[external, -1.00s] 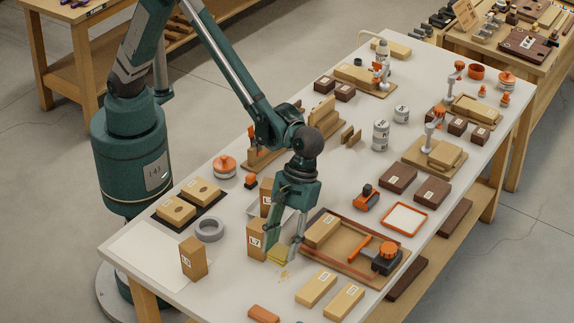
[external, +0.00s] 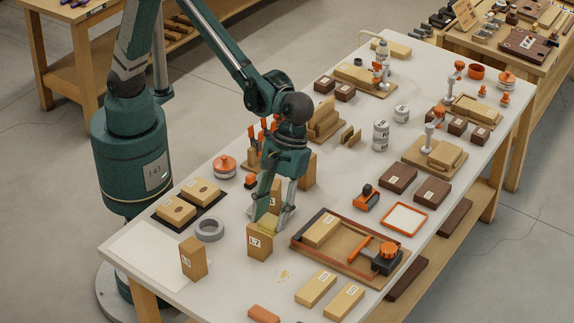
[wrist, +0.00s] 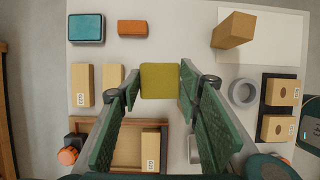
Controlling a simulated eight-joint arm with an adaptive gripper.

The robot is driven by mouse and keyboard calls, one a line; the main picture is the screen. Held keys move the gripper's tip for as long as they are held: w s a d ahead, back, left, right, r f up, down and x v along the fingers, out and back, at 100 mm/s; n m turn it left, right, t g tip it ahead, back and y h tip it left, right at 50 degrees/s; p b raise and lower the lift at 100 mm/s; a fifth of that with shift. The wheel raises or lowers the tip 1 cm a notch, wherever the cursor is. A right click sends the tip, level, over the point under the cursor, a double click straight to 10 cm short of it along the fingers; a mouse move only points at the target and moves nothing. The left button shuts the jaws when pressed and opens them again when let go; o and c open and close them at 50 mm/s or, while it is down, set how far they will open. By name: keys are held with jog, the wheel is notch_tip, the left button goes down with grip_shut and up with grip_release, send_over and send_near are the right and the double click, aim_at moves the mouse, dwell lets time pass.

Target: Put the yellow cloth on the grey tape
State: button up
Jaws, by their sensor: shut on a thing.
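My gripper (external: 270,222) is shut on the yellow cloth (external: 266,231), a small square pad. In the external view it shows just above and behind the upright block L7 (external: 259,243). In the wrist view the cloth (wrist: 160,80) lies between the two green fingers and appears raised off the table. The grey tape (external: 209,229) is a thick ring lying flat on the table, left of my gripper. In the wrist view the tape (wrist: 243,92) is to the right of the fingers, apart from the cloth.
An upright wooden block (external: 193,259) stands in front of the tape. A dark mat with two wooden blocks (external: 190,196) lies behind it. A white sheet (external: 140,257) is at the left corner. A wooden tray (external: 350,248) with a block and an orange tool lies right of my gripper.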

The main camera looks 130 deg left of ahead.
jog(key=s+a, duration=0.3)
jog(key=s, duration=2.1)
notch_tip(320, 180, down, 6)
jog(key=s, duration=0.2)
jog(key=shift+s+a+r+p, duration=0.15)
jog(key=shift+a+r+p, duration=0.05)
jog(key=shift+a+p, duration=0.1)
jog(key=b, duration=0.1)
send_near(206, 228)
jog(key=shift+d+f, duration=0.15)
jog(key=shift+d, duration=0.7)
jog(key=shift+f+b, duration=0.7)
jog(key=shift+f, duration=1.4)
jog(key=shift+f, duration=0.1)
